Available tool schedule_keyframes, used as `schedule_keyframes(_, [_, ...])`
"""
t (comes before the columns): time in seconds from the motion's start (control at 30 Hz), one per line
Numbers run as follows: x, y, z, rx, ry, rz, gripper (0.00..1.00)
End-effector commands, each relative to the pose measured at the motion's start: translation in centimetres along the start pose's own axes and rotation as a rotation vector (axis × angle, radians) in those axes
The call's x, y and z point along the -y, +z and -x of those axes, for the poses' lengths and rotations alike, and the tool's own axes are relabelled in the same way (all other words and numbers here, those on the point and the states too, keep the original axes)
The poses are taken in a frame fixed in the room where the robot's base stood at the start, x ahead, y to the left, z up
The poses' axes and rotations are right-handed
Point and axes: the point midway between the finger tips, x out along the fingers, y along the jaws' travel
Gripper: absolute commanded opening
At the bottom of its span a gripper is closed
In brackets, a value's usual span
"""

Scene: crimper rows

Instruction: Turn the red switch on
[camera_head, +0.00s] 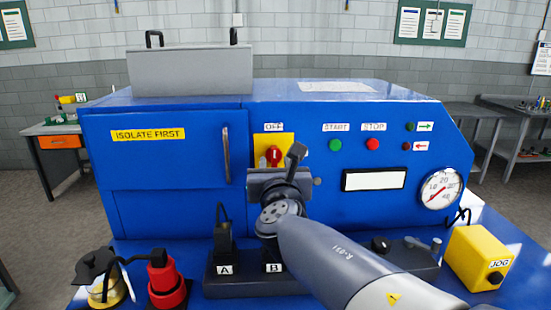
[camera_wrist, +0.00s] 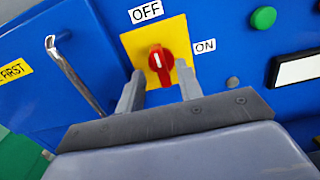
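The red switch (camera_head: 273,155) is a round rotary knob on a yellow plate (camera_head: 259,141) on the front of the blue machine. In the wrist view the red switch (camera_wrist: 161,60) has its white mark pointing up, towards the OFF label (camera_wrist: 146,11). The ON label (camera_wrist: 205,46) is to the right of the plate. My gripper (camera_wrist: 158,83) is open in front of the switch, with one finger on each side of and below the knob. No contact with the knob shows. In the head view my gripper (camera_head: 281,168) partly covers the plate.
A metal handle (camera_head: 226,155) stands out left of the switch. START (camera_head: 335,145) and STOP (camera_head: 373,144) buttons are to the right. Below are plugs A (camera_head: 224,245) and B on a dark block, a red cylinder (camera_head: 167,282) and a yellow JOG box (camera_head: 482,258).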

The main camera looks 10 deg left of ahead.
Motion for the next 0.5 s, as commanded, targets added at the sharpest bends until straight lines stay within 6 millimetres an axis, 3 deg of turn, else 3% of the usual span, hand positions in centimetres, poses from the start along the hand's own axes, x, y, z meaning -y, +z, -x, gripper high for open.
schedule_keyframes(0.2, [0.0,0.1,-2.4,0.000,-0.002,0.000,0.35])
schedule_keyframes(0.5, [0.0,0.0,-3.0,0.000,-0.001,0.000,0.35])
